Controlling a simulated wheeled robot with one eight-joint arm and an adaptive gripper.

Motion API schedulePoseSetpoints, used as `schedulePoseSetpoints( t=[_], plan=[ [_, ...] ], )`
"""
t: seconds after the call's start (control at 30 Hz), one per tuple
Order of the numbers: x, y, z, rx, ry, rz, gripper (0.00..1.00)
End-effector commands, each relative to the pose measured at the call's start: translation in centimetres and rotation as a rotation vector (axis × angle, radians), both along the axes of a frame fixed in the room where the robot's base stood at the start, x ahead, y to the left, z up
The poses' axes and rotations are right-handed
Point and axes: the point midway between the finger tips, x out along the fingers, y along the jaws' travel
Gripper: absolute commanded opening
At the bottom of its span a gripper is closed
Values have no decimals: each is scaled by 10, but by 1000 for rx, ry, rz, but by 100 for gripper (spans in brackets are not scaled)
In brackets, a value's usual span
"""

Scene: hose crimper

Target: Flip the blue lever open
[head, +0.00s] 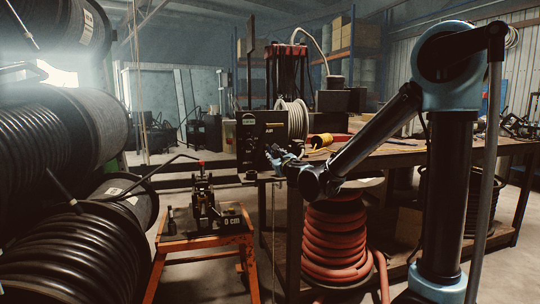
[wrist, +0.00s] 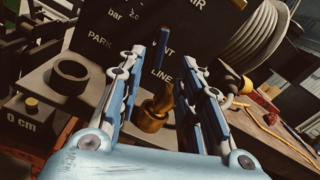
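The blue lever (wrist: 161,48) shows in the wrist view as a thin, dark blue upright piece in front of the black panel (wrist: 105,22), which is marked PARK, LINE and partly hidden words. A brass fitting (wrist: 154,112) sits below the lever. My gripper (wrist: 165,62) is open, with one finger on each side of the lever and fitting. I see no clear contact with either. In the head view my gripper (head: 276,154) is at the lower right of the black panel box (head: 250,146). The lever cannot be made out there.
A black ring (wrist: 69,75) lies on the ledge left of the fingers. A white hose coil (wrist: 247,42) and a yellow cable (wrist: 250,112) are to the right. An orange stand (head: 205,241) with a crimper and a red hose reel (head: 334,240) stand below.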

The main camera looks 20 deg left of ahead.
Motion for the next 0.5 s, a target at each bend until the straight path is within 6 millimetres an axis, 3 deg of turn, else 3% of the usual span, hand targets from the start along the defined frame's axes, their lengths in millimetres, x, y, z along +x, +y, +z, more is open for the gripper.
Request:
schedulePoseSetpoints(
  t=[0.5],
  plan=[
    [72,43,0,1,1,-2,33]
  ],
)
